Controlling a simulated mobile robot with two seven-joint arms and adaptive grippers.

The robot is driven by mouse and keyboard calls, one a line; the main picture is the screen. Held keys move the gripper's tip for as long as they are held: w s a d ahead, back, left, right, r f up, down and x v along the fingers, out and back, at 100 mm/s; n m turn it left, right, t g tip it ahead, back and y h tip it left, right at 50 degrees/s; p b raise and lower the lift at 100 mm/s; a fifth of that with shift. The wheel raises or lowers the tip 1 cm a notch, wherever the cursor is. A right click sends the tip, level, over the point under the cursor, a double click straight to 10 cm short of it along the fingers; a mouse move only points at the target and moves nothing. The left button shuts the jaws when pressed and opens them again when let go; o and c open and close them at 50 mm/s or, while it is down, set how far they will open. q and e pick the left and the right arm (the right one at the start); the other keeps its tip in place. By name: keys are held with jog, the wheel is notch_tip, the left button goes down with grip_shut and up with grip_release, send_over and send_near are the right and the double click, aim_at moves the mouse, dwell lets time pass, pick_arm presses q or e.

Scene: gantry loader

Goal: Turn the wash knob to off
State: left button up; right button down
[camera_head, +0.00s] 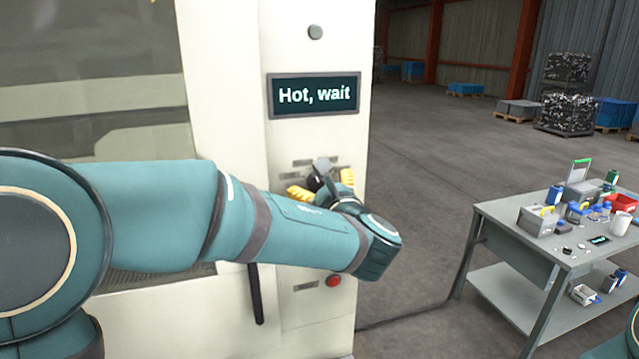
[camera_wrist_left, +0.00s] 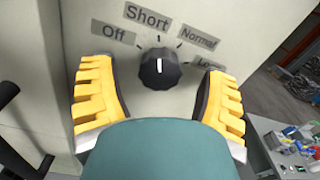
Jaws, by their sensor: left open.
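The wash knob (camera_wrist_left: 160,69) is a black round knob on the pale machine panel, seen in the left wrist view. Its white mark points up in that view, near the tick below the label Short (camera_wrist_left: 148,17). The label Off (camera_wrist_left: 113,35) is to its left; Normal (camera_wrist_left: 198,37) and a partly covered label are to its right. My left gripper (camera_head: 323,186) is at the panel below the display. In the left wrist view its yellow fingers (camera_wrist_left: 160,95) are spread on either side of the knob, apart from it. My right gripper is out of view.
The display (camera_head: 314,95) reads "Hot, wait". A red button (camera_head: 334,281) and a dark vertical handle (camera_head: 256,294) are lower on the machine. A grey table (camera_head: 510,235) with several tools and containers stands at the right. Open floor lies between.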

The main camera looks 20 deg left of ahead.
pick_arm(q)
jog(key=shift+w+a, duration=0.3)
jog(key=shift+w, duration=0.1)
jog(key=c, duration=1.2)
jog(key=shift+f+b, duration=0.1)
jog(key=shift+b, duration=0.35)
jog(key=n+b, duration=0.6)
jog(key=b, duration=0.3)
jog(key=shift+f+n+b, duration=0.15)
jog(key=shift+n+b, duration=0.25)
jog(key=shift+c, duration=0.2)
jog(key=shift+r+n+b, duration=0.2)
jog(key=shift+n+b, duration=0.9)
jog(key=shift+b, duration=0.15)
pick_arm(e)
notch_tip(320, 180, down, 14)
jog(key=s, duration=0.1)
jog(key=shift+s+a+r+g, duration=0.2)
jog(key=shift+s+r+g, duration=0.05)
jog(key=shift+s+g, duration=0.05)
